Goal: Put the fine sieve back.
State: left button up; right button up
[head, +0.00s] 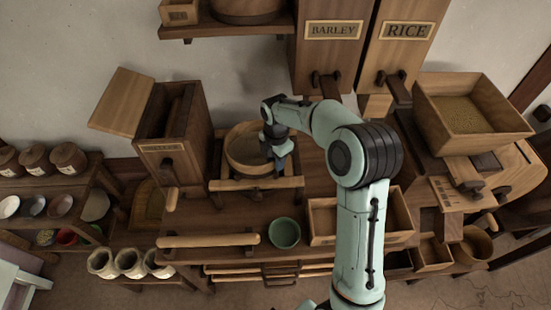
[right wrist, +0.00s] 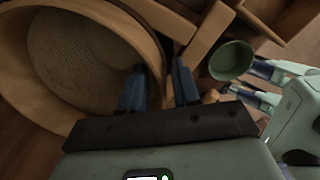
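A round wooden sieve (head: 236,152) with a pale mesh bottom rests on a wooden rail frame (head: 228,185) in the middle of the bench. Its mesh and rim (right wrist: 72,62) fill the left of the right wrist view. I cannot tell whether it is the fine one. My right gripper (head: 277,160) is at the sieve's right side. In the wrist view my right gripper (right wrist: 160,68) has its blue fingers apart, one on each side of the rim, with a gap visible. My left gripper (right wrist: 250,82) shows at the right of the wrist view, its fingers apart and empty.
A green bowl (head: 284,232) stands at the bench front, beside an open wooden box (head: 323,226). A lidded bin (head: 172,130) stands left of the sieve. BARLEY (head: 333,60) and RICE (head: 400,55) chutes hang behind. A grain hopper (head: 425,92) stands at the right.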

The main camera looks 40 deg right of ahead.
jog(key=shift+r, duration=0.1)
pick_arm(q)
jog(key=shift+w+r+p, duration=0.65)
jog(key=shift+r+p, duration=0.15)
jog(key=shift+r, duration=0.2)
pick_arm(e)
notch_tip(320, 180, up, 13)
jog(key=shift+s+r, duration=0.1)
jog(key=shift+r, duration=0.05)
